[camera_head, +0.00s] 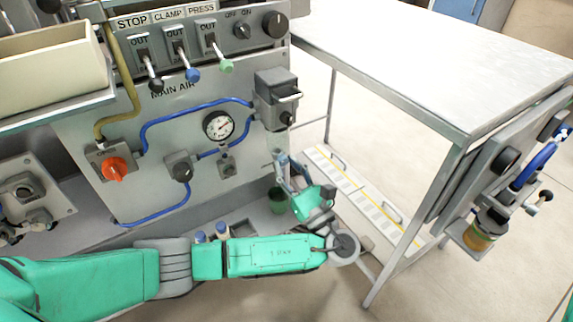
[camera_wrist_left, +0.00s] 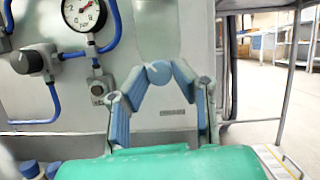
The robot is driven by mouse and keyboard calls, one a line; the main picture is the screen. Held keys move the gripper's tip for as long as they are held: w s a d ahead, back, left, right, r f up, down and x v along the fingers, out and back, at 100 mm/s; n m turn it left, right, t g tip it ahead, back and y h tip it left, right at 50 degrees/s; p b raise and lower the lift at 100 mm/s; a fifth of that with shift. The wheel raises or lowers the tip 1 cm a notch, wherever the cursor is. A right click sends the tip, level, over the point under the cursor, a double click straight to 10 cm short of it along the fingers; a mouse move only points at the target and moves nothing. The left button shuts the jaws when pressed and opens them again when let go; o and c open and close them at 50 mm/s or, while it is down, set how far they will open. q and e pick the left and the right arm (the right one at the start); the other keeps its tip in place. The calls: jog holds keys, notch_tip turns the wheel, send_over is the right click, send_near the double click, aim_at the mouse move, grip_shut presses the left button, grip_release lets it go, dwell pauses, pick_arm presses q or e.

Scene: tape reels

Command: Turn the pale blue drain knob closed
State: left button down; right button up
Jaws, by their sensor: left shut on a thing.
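The pale blue drain knob (camera_wrist_left: 159,73) shows in the left wrist view as a small round knob under a grey cylindrical body. My left gripper (camera_wrist_left: 158,80) has its two blue-padded fingers angled in on either side of the knob, shut on it. In the head view my left gripper (camera_head: 284,168) reaches up under the grey unit (camera_head: 276,100) at the right side of the panel. There the fingers largely hide the knob, and its turn angle cannot be told. My right gripper is not in view.
A pressure gauge (camera_head: 218,126), blue air hoses and an orange knob (camera_head: 115,169) are on the panel to the left. A white-topped table (camera_head: 430,60) stands to the right, its legs close to my arm.

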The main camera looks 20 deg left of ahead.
pick_arm(q)
jog(key=shift+d, duration=0.1)
jog(key=c, duration=1.3)
grip_release()
jog(key=shift+s, duration=0.1)
jog(key=shift+c, duration=0.2)
jog(key=shift+d, duration=0.1)
jog(key=v, duration=1.2)
jog(key=shift+f, duration=0.1)
